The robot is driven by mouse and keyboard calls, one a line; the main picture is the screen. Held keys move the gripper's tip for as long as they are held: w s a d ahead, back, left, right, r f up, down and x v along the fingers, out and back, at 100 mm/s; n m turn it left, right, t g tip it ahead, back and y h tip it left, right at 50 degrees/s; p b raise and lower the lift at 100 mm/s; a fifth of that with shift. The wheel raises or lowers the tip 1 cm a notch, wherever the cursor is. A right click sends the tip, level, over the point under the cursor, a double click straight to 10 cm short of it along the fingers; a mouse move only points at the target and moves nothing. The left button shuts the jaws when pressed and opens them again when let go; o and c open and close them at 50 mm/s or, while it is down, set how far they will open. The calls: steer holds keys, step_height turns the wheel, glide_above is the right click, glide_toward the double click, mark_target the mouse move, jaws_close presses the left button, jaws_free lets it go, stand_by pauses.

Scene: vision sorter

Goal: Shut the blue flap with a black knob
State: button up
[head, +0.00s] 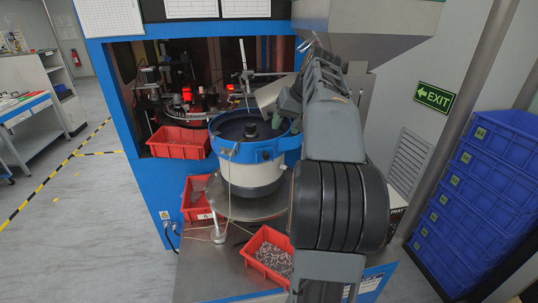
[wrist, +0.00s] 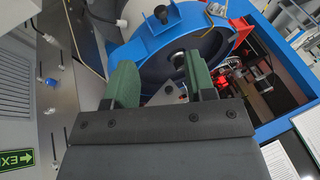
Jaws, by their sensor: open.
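A blue piece with a black knob (wrist: 162,13) shows on the rim of the round feeder bowl (wrist: 211,58), at the top of the wrist view. In the head view my gripper (head: 283,98) is above the bowl's right side, apart from the knob, and partly hidden by my arm.
Red bins (head: 180,142) stand left of the bowl, and another with small parts (head: 272,257) is in front. A thin cable (head: 229,180) hangs at the bowl's front. The blue machine frame (head: 118,100) borders the left. Blue crates (head: 480,180) are stacked at right.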

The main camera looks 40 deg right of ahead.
mark_target(268, 155)
steer(key=w+f, duration=0.2)
steer(key=f, duration=0.2)
steer(key=w+a+f+n, duration=0.1)
steer(key=w+f, duration=0.1)
steer(key=f, duration=0.2)
steer(key=w+f+n+p, duration=0.1)
steer(key=w+f, duration=0.1)
steer(key=f, duration=0.2)
steer(key=shift+a+f, duration=0.15)
steer(key=shift+a, duration=0.2)
